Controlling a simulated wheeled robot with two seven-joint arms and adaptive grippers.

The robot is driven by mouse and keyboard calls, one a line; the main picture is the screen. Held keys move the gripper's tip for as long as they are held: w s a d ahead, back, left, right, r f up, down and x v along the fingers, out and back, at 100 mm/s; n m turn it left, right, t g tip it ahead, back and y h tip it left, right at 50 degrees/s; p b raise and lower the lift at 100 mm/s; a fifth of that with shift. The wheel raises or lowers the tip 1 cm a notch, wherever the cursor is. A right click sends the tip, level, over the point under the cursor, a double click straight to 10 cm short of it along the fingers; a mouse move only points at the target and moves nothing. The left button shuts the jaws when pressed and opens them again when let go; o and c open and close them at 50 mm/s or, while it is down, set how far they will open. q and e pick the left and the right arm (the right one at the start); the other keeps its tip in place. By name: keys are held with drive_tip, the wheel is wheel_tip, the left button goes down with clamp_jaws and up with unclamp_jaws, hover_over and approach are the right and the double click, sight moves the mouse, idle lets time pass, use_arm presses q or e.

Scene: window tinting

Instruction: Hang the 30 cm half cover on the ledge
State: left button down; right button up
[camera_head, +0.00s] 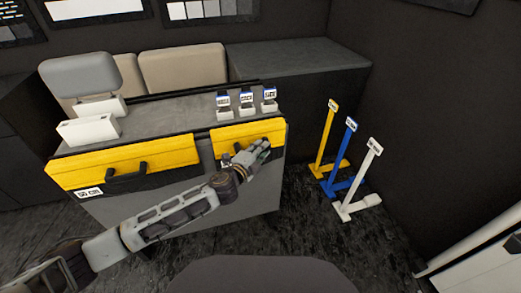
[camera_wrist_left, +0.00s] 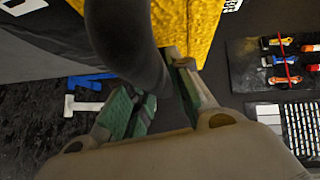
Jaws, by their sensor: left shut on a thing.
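A short yellow half cover (camera_head: 232,136) with a black lower band is at the right end of the grey counter's front, its top along the front edge, or ledge (camera_head: 203,136). I cannot tell whether it rests on that edge or is held against it. Its label is hidden in the head view. My left gripper (camera_head: 258,153) is in front of it, shut on its black handle. In the left wrist view, the green-padded fingers (camera_wrist_left: 153,105) are at the dark handle (camera_wrist_left: 125,40), below the yellow cover (camera_wrist_left: 187,22). My right gripper is out of view.
A longer yellow cover (camera_head: 140,160) with its own handle hangs to the left, close beside. Small tagged items (camera_head: 246,103) and a white box (camera_head: 88,128) stand on the counter (camera_head: 170,108). Yellow, blue and white T-shaped stands (camera_head: 360,180) are on the floor to the right.

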use_arm(q)
drive_tip(key=shift+r+p, duration=0.4)
drive_tip(key=shift+r+p, duration=1)
drive_tip(key=shift+r, duration=0.05)
drive_tip(key=shift+s, duration=0.2)
drive_tip(key=s+d, duration=0.2)
drive_tip(key=s, duration=0.5)
drive_tip(key=shift+d+p, duration=0.2)
drive_tip(key=shift+p, duration=0.25)
idle(1.3)
drive_tip(key=shift+s, duration=0.1)
drive_tip(key=shift+r, duration=0.1)
drive_tip(key=shift+r+p, duration=2.8)
drive_tip(key=shift+p, duration=0.2)
